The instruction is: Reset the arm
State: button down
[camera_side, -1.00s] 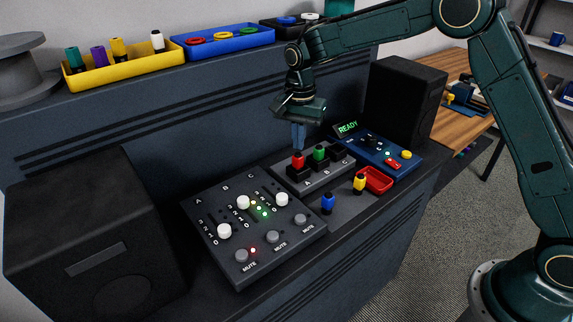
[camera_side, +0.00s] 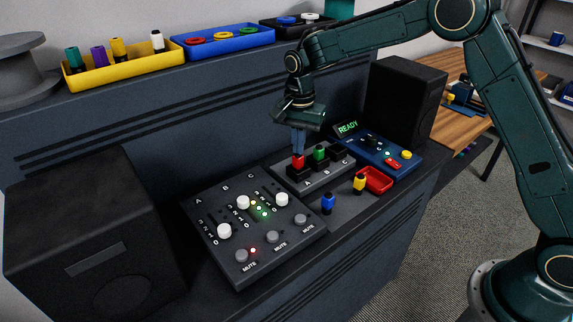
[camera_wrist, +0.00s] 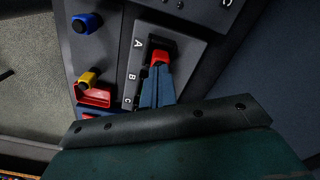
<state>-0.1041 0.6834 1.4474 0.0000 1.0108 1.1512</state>
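My gripper (camera_side: 298,152) points straight down over the dark block marked A, B and C (camera_side: 325,180). Its blue fingertips are at the top of the red plug (camera_side: 297,161), which stands upright at slot A. In the wrist view the fingertips (camera_wrist: 160,66) lie close together and overlap the red plug (camera_wrist: 160,57). I cannot tell whether they grip it or only sit just above it. A green plug (camera_side: 319,152) stands at slot B; my fingers hide that area in the wrist view. Slot C (camera_side: 337,148) shows no plug.
A blue plug (camera_side: 328,203) and a yellow plug (camera_side: 359,184) stand by a red tray (camera_side: 377,178). A mixer (camera_side: 252,245) with sliders and speakers (camera_side: 405,98) flank the work. Bins with plugs and rings sit on the ledge behind.

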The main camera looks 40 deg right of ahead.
jog(key=shift+f, duration=0.5)
jog(key=shift+r, duration=0.15)
dwell(0.4)
jog(key=shift+r, duration=3.35)
jog(key=shift+r, duration=0.1)
